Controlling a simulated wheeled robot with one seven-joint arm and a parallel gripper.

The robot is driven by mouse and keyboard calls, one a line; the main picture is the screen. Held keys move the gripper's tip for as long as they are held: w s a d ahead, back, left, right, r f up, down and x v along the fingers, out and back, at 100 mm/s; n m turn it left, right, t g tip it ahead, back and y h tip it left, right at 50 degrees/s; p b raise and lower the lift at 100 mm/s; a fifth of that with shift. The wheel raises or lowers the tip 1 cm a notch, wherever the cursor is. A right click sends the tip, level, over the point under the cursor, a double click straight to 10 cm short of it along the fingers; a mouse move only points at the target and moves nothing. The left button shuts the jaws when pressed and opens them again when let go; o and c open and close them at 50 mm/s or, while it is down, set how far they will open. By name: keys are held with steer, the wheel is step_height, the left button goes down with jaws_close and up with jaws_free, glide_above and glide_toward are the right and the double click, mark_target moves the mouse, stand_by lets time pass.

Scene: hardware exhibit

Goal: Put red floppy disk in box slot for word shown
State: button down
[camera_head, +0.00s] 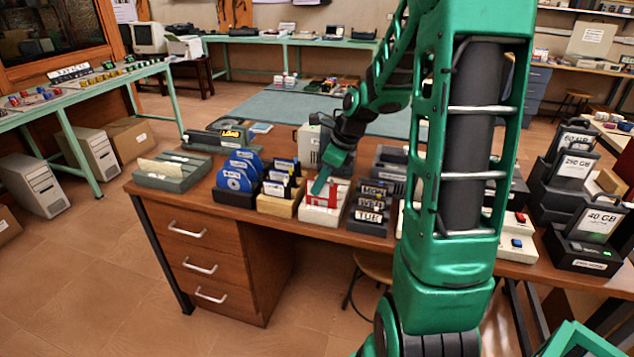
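A red floppy disk (333,192) stands upright at a white box (322,216) near the front edge of the desk. My gripper (319,186) is pointing down right at the disk; one green finger overlaps it in the picture. Whether the fingers hold the disk is too small to tell. Right of the white box is a dark box with stacked word labels (370,204); the lowest seems to read TUE. Left of it, a tan box (280,207) holds dark disks with pale labels. A grey device (217,140) behind shows a small yellow word, perhaps LOAD.
Blue discs (238,172) stand in a dark holder at left, beside a grey tray of cards (172,174). At right are a red-and-blue button box (517,238) and dark drive holders (592,226). My arm hides part of the desk's right side. The front row is crowded.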

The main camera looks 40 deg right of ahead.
steer(key=shift+f, duration=1.35)
steer(key=c, duration=1.9)
jaws_free()
steer(key=shift+c, duration=0.2)
steer(key=shift+r, duration=4.05)
steer(key=s+a+n+g+h, duration=0.2)
steer(key=s+n+g, duration=0.1)
steer(key=s+n, duration=1.9)
steer(key=s, duration=0.6)
steer(key=shift+s+a+r+h, duration=0.15)
steer(key=shift+s+a+h, duration=0.05)
steer(key=shift+s+h, duration=0.1)
